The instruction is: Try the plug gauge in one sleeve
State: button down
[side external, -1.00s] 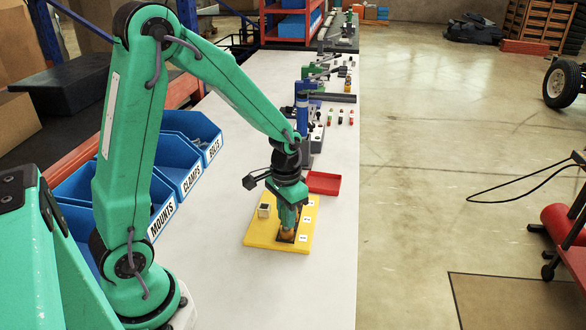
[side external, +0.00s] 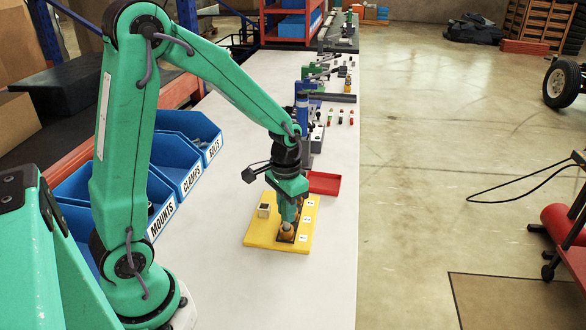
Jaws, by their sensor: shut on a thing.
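The yellow board (side external: 262,234) lies on the white bench, with white number labels along its right side. My gripper (side external: 288,222) points down over the board's near part, beside the label 1. It is shut on the plug gauge, which is mostly hidden by the fingers. A brass-coloured round part (side external: 287,230) shows right at the fingertips, above a dark square on the board; I cannot tell whether it is a sleeve or part of the gauge. A small pale block with a dark top (side external: 264,210) stands on the board's left side.
A red tray (side external: 324,183) lies just behind the board. Blue bins (side external: 178,160) labelled mounts, clamps and bolts line the bench's left edge. Farther back stand a blue device (side external: 302,105) and several small coloured parts. The bench (side external: 325,280) in front of the board is clear.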

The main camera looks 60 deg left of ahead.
jog(key=shift+r, duration=1.65)
